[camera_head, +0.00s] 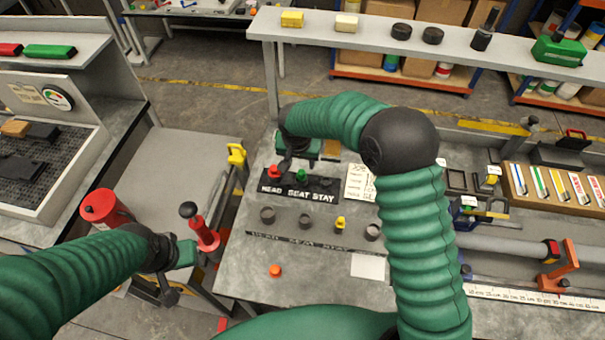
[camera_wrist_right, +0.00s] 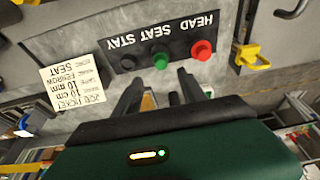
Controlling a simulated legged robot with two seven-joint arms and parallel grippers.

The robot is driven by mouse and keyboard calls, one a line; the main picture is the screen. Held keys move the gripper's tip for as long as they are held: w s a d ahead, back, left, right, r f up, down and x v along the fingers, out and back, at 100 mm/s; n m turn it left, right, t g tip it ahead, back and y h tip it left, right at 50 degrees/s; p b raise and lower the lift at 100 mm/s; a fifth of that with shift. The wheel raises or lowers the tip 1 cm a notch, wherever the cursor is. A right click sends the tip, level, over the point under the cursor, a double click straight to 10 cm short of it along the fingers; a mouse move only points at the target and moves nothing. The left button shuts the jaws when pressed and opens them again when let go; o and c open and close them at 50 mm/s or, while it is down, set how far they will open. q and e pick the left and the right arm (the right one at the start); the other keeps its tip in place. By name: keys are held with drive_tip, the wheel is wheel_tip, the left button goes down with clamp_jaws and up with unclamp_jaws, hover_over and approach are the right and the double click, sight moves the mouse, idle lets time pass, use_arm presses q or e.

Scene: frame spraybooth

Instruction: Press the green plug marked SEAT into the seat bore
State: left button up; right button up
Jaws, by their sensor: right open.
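The green plug (camera_head: 301,176) stands upright in the black plug rack (camera_head: 270,191), at the label SEAT, between a red plug (camera_head: 274,171) at HEAD and a black plug (camera_head: 327,182) at STAY. It also shows in the right wrist view (camera_wrist_right: 160,60). My right gripper (camera_wrist_right: 160,88) is open and empty, its fingers near the rack, pointing towards the green plug but apart from it. In front of the rack, several grey round bores (camera_head: 305,221) stand along a lettered strip; its letters are too small to read surely. My left gripper (camera_head: 168,291) hangs off the bench at the left; its jaws are unclear.
A yellow piece (camera_head: 340,223) stands among the bores. An orange cap (camera_head: 275,270) lies on the bench front. A job ticket (camera_head: 359,182) reading SEAT lies right of the rack. A red clamp (camera_head: 203,231) stands near my left arm. A shelf (camera_head: 400,45) crosses the back.

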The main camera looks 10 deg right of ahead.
hover_over(300, 172)
drive_tip(key=f, duration=0.4)
drive_tip(key=shift+s+f+p, duration=0.2)
drive_tip(key=shift+s+p, duration=0.05)
drive_tip(key=shift+p, duration=0.15)
drive_tip(key=f, duration=0.1)
drive_tip(key=f+p, duration=0.1)
drive_tip(key=f, duration=0.1)
drive_tip(key=shift+s+d+f, duration=0.15)
drive_tip(key=shift+d+f, duration=0.1)
drive_tip(key=shift+d, duration=0.05)
drive_tip(key=shift+f, duration=0.2)
drive_tip(key=shift+w+a+f, duration=0.1)
drive_tip(key=shift+w+f, duration=0.05)
drive_tip(key=shift+w, duration=0.1)
drive_tip(key=shift+c, duration=0.2)
drive_tip(key=shift+a, duration=0.1)
drive_tip(key=shift+c, duration=1.1)
drive_tip(key=shift+a, duration=0.1)
drive_tip(key=c, duration=0.5)
use_arm(q)
drive_tip(key=shift+w+d+r, duration=0.1)
drive_tip(key=shift+w+r, duration=0.15)
drive_tip(key=shift+r, duration=0.3)
drive_tip(key=shift+w+d+r, duration=0.1)
drive_tip(key=shift+w+r, duration=0.1)
drive_tip(key=shift+r, duration=0.35)
use_arm(e)
drive_tip(key=shift+s, duration=0.1)
clamp_jaws()
